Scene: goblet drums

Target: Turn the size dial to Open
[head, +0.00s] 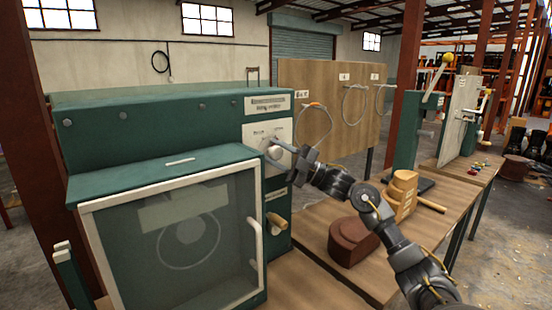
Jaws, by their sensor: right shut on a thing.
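The size dial (273,153) is a small knob on a pale plate (255,132) at the right end of the green machine (180,118). The marks on the plate are too small to read, so the dial's setting cannot be told. My right gripper (284,147) reaches in from the right and is shut on the dial; its fingers hide part of it. My left gripper does not show.
A glazed door (190,228) with a pale frame and handle projects at the machine's front. A wooden handle (278,222) sticks out below the dial. A board with hanging loops (335,105) stands behind.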

